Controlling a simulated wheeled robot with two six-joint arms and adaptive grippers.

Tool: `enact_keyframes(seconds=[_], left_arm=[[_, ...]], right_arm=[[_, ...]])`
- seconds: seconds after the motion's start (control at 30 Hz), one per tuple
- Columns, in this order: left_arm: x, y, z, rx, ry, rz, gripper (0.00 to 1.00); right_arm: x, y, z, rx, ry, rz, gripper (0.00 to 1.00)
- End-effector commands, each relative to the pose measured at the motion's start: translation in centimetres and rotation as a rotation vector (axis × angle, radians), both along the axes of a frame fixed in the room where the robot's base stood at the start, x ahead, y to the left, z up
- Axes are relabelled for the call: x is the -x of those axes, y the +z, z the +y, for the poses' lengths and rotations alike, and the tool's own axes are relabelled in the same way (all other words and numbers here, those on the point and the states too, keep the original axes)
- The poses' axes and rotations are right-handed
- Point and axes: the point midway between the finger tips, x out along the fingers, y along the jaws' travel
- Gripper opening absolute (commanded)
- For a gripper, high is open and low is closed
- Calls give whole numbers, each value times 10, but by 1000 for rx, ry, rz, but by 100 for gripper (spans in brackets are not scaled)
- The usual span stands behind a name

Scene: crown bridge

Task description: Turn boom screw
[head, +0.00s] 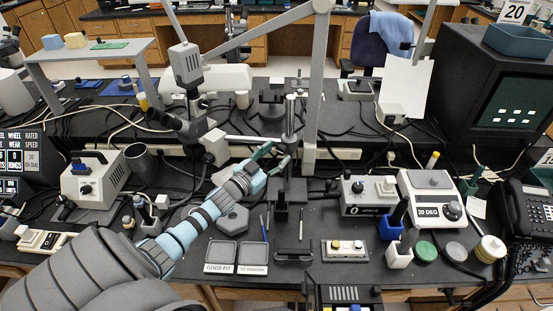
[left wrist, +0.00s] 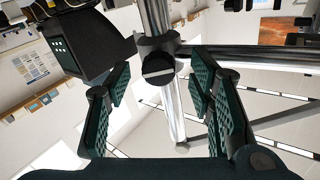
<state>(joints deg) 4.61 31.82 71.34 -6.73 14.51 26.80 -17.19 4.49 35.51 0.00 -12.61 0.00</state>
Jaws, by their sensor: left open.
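The boom screw (left wrist: 158,69) is a dark round knob with a slotted face on the boom clamp, seen in the left wrist view. The clamp (head: 290,138) sits on an upright chrome post (head: 290,110), and a chrome boom (head: 245,139) runs left from it in the head view. My left gripper (head: 276,156) is open just below and in front of the clamp. In the left wrist view its green padded fingers (left wrist: 158,88) stand on either side of the screw, apart from it, with nothing held. My right gripper is not in view.
The microscope (head: 188,75) stands left of the post. Below lie a hexagonal grey pad (head: 234,218), two grey trays (head: 221,250) and a small button panel (head: 345,249). A grey control box (head: 368,196) and a white unit (head: 428,198) stand to the right.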

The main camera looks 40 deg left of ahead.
Motion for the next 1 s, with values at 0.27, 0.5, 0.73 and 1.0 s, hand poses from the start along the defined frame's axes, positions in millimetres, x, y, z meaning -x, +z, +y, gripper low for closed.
enact_keyframes(seconds=[0.27, 0.5, 0.73, 1.0], left_arm=[[-9, 2, -1, 1, -3, 3, 49], [-9, 2, -1, 0, -3, 3, 26], [-9, 2, -1, 0, -3, 3, 0], [-9, 3, -1, -44, -2, 6, 0]], right_arm=[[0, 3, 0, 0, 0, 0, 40], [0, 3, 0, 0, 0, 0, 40], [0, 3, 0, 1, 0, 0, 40], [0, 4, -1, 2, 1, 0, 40]])
